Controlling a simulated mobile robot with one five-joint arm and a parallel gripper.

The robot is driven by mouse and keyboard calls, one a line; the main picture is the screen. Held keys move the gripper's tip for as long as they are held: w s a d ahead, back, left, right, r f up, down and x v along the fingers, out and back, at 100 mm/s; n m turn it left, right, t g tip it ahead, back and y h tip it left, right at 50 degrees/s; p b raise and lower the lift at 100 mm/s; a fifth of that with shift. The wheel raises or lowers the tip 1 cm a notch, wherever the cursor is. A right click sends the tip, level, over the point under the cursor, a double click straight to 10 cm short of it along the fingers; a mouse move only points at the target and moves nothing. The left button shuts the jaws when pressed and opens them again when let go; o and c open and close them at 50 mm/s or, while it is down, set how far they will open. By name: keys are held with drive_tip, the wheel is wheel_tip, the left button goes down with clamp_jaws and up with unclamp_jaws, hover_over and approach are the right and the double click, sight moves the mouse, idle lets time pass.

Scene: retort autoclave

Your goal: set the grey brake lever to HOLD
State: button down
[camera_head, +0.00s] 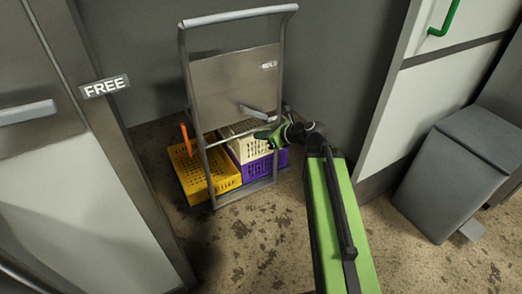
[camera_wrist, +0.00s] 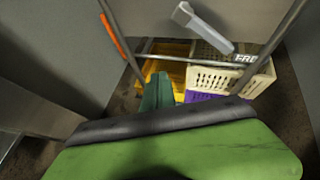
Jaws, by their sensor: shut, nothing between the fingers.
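The grey brake lever (camera_head: 257,112) is on the panel of an upright metal trolley (camera_head: 238,85). It slants down to the right. A HOLD label (camera_head: 269,65) is above it on the panel. In the wrist view the lever (camera_wrist: 203,27) points toward a FREE label (camera_wrist: 246,58), which I cannot make out on the trolley in the head view. My green gripper (camera_head: 268,133) is just below the lever in the head view. In the wrist view its dark green fingers (camera_wrist: 158,88) are shut and empty, below and left of the lever, apart from it.
A yellow crate (camera_head: 205,173), a cream crate (camera_head: 240,150) and a purple crate (camera_head: 262,168) sit on the trolley. An orange handle (camera_head: 186,140) is at its left. A cabinet with another FREE sign (camera_head: 105,86) is left; a grey bin (camera_head: 455,180) is right.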

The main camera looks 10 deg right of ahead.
sight(255, 114)
drive_tip(key=w+d+f+m+t+b, duration=0.3)
drive_tip(key=d+f+m+b, duration=0.2)
drive_tip(key=m, duration=0.5)
drive_tip(key=shift+w+t+b, duration=0.15)
drive_tip(key=shift+t+b, duration=0.15)
drive_tip(key=shift+b, duration=0.55)
drive_tip(key=shift+a, duration=0.1)
drive_tip(key=b+x, duration=0.3)
drive_tip(key=x, duration=0.7)
drive_tip(key=d+r+p, duration=0.2)
drive_tip(key=r+p, duration=0.1)
drive_tip(key=shift+w+d+r+p, duration=0.1)
drive_tip(key=shift+w+d+p, duration=0.1)
drive_tip(key=shift+w+p, duration=0.15)
drive_tip(key=shift+a, duration=0.1)
